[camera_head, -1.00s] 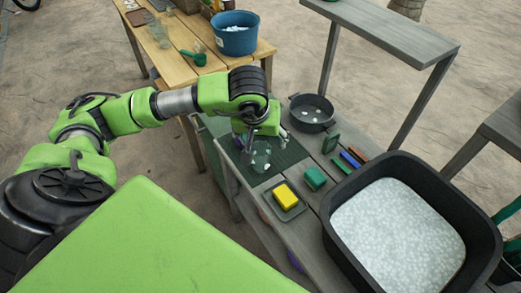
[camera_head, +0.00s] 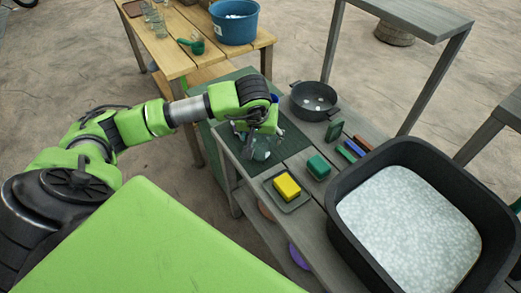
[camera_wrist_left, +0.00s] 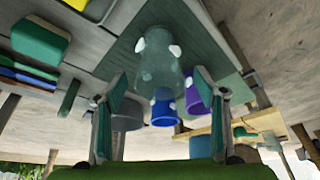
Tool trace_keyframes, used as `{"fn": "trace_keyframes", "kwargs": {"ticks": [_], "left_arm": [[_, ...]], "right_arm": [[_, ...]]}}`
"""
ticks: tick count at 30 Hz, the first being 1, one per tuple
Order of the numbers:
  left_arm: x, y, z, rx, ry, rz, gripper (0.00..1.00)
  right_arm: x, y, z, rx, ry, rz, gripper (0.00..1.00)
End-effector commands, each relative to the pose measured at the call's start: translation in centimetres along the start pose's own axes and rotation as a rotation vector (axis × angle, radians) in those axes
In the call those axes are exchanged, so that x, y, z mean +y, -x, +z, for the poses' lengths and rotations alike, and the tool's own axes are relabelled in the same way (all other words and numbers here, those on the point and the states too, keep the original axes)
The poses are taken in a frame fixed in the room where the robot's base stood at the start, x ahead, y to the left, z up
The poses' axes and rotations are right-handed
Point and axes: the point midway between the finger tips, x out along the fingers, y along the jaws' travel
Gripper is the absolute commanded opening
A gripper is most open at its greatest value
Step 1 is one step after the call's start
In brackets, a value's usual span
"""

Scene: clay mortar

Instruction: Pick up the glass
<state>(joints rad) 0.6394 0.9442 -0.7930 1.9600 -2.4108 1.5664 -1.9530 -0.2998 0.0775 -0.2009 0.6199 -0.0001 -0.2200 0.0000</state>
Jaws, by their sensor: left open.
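A clear glass (camera_head: 262,149) stands on the dark green mat (camera_head: 236,140) at the grey bench's left end. My left gripper (camera_head: 255,133) is right at the glass, hiding part of it. In the left wrist view the glass (camera_wrist_left: 160,58) shows pale spots and lies between the tips of the spread fingers, with gaps at both sides. The left gripper (camera_wrist_left: 158,88) is open and empty. My right gripper is not in view.
A blue cup (camera_wrist_left: 164,108) and a purple cup (camera_wrist_left: 197,98) stand close behind the glass. A yellow sponge (camera_head: 287,185), green block (camera_head: 318,167), dark pan (camera_head: 314,100) and black basin (camera_head: 345,200) are on the bench. A wooden table (camera_head: 180,60) stands behind.

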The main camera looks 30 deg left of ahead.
Motion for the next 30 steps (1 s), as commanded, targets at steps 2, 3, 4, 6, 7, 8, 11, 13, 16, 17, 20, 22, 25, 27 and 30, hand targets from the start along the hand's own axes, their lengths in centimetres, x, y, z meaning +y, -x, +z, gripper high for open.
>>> {"fn": "trace_keyframes", "kwargs": {"ticks": [2,3,4,6,7,8,11,13,16,17,20,22,25,27,30], "left_arm": [[0.0,-1.4,0.1,0.001,0.003,0.000,0.64],[0.0,-1.6,0.0,0.001,0.002,0.000,0.64],[0.0,-1.7,0.0,0.001,0.002,0.000,0.64],[0.0,-1.6,-0.1,0.001,0.001,0.000,0.64],[0.0,-1.5,-0.1,0.001,0.001,0.000,0.64],[0.0,-1.5,-0.1,0.001,0.001,0.000,0.64],[0.0,-1.5,-0.1,0.001,0.001,0.000,0.54],[0.0,-1.5,-0.1,0.001,0.001,0.000,0.36],[0.0,-1.5,-0.1,0.001,0.001,0.000,0.17],[0.0,-1.5,-0.1,0.001,0.001,0.000,0.17],[0.0,-1.5,-0.1,0.003,0.002,0.001,0.17],[0.0,-1.5,-0.1,0.003,0.002,0.001,0.17],[0.0,-1.3,-0.2,0.003,0.002,0.001,0.17],[0.0,-0.9,-0.4,0.004,0.002,0.001,0.17],[0.0,-0.1,-0.8,0.005,0.002,0.001,0.17]], "right_arm": [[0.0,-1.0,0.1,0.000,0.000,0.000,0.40],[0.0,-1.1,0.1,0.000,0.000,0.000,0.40],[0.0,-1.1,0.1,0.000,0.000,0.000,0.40],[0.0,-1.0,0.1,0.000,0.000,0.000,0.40],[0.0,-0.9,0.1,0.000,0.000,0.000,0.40],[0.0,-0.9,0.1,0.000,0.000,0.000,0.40],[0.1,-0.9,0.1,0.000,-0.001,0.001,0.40],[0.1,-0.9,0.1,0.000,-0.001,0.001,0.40],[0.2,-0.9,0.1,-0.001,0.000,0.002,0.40],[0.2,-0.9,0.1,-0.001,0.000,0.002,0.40],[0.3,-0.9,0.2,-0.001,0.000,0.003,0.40],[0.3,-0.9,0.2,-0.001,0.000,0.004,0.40],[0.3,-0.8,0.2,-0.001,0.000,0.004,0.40],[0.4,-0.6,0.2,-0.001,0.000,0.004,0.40],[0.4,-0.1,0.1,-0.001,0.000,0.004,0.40]]}}
